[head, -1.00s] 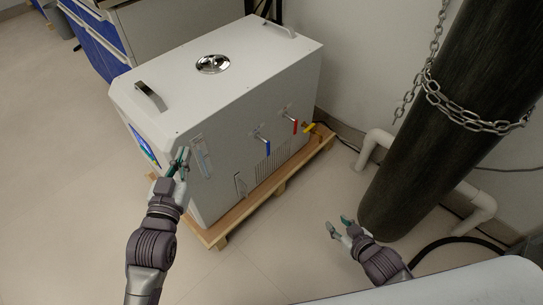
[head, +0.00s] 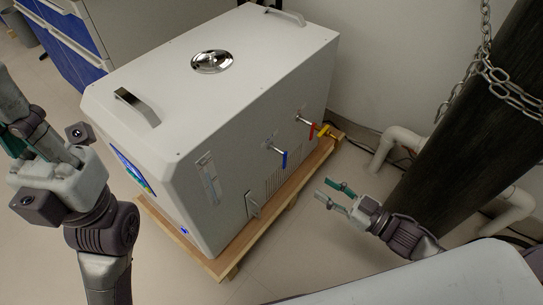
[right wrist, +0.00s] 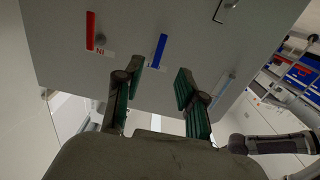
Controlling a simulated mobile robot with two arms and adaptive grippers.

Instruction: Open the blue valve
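The blue valve (head: 283,158) is a small blue lever on a metal stem, on the side face of the white distiller box (head: 222,120); its handle hangs down. In the right wrist view the blue valve (right wrist: 158,50) lies ahead, between and beyond the fingers. My right gripper (head: 334,194) is open and empty, in front of the box's side and apart from the valve; its spread fingers also show in the right wrist view (right wrist: 153,85). My left gripper (head: 25,140) is raised at the far left, away from the box; its fingers are partly cut off by the frame.
The box stands on a wooden pallet (head: 228,262). A chained dark cylinder (head: 460,140) and white pipes (head: 392,147) stand at the right. The floor before the pallet is clear.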

